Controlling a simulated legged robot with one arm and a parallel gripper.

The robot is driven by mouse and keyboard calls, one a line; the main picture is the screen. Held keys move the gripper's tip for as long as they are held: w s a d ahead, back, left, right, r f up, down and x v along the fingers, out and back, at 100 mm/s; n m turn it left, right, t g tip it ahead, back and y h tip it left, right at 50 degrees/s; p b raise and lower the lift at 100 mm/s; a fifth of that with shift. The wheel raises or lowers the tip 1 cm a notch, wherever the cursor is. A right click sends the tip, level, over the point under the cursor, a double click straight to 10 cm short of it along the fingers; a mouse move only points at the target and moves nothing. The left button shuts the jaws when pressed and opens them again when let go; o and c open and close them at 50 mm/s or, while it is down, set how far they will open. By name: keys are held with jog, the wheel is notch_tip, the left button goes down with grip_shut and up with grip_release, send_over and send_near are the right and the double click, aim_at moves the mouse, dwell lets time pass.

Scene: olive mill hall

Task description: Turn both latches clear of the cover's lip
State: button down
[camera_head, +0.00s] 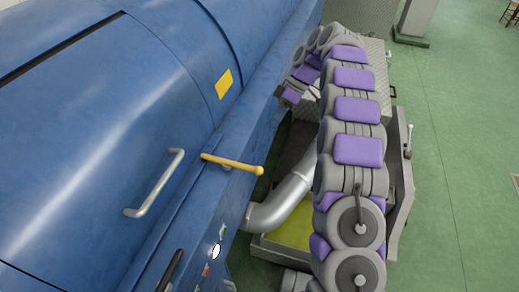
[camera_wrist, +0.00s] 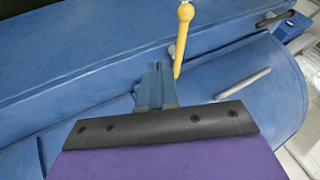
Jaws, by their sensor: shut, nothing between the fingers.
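The blue cover (camera_head: 110,130) has a silver handle (camera_head: 155,185). A yellow latch (camera_head: 232,163) with a knobbed end lies across the cover's long edge, its narrow end towards the cover. It also shows in the wrist view (camera_wrist: 181,45), narrow end over the cover's edge. A dark bar (camera_head: 170,270) lower on the same edge may be the other latch; it shows at the upper right of the wrist view (camera_wrist: 275,18). My gripper (camera_wrist: 158,70) is shut and empty, just left of the yellow latch in the wrist view. I cannot tell whether they touch. Its fingertips are not visible in the head view.
A silver pipe (camera_head: 285,200) runs down beside the blue machine, above a yellow-green surface (camera_head: 290,235). A yellow label (camera_head: 224,83) is on the machine. Small controls (camera_head: 215,251) sit on its side. The green floor (camera_head: 460,140) at the right is largely open.

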jog(key=s+a+f, duration=0.6)
jog(key=f, duration=0.3)
jog(key=shift+s+a+b, duration=0.15)
jog(key=shift+a+b, duration=0.05)
jog(key=shift+b, duration=0.2)
jog(key=shift+s, duration=0.1)
dwell(0.5)
jog(key=shift+s+m+b, duration=0.3)
jog(key=shift+m, duration=0.1)
